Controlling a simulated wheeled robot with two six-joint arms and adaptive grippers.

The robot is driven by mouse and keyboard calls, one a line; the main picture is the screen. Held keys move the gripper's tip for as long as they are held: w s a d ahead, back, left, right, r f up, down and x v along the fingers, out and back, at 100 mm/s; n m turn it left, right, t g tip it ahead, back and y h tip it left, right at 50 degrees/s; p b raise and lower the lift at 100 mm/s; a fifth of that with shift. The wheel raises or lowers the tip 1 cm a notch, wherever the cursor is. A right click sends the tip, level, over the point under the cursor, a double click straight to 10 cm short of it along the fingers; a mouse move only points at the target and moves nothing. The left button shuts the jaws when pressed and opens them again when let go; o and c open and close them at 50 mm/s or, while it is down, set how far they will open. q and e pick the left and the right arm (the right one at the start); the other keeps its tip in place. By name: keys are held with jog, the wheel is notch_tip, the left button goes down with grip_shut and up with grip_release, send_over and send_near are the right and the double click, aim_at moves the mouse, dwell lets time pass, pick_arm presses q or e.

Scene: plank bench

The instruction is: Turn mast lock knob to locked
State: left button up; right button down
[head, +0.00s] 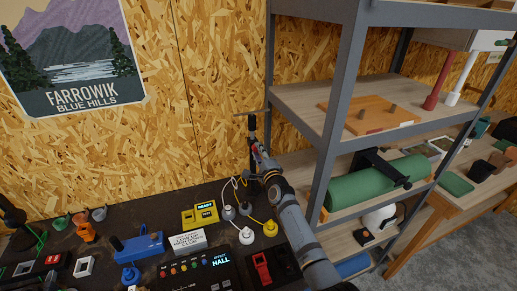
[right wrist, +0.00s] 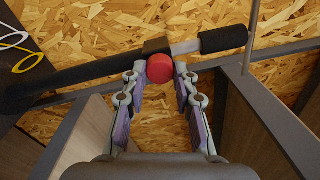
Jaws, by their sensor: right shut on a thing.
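The mast lock knob (right wrist: 160,68) is a round red knob on the collar of the mast (right wrist: 90,72), a dark post with a pale section and a black upper part. In the head view the mast (head: 252,127) stands upright at the back of the bench, in front of the board wall. My right gripper (head: 257,150) reaches up to it. In the right wrist view its two fingertips (right wrist: 160,77) close on the sides of the red knob. Any lock marking is not visible, so I cannot tell the knob's setting.
A grey metal shelf (head: 337,110) stands close to the right of my right arm. The dark bench (head: 207,254) holds a yellow box (head: 200,214), a blue device (head: 139,246), a black panel (head: 195,273) and cabled plugs. Open space lies above the bench's left part.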

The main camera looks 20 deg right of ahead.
jog(key=shift+m+p, duration=0.35)
jog(key=shift+m, duration=0.85)
jog(key=c, duration=1)
grip_release()
jog(key=shift+w, duration=0.1)
jog(key=s, duration=0.7)
jog(key=shift+s+f, duration=0.15)
jog(key=shift+s, duration=0.15)
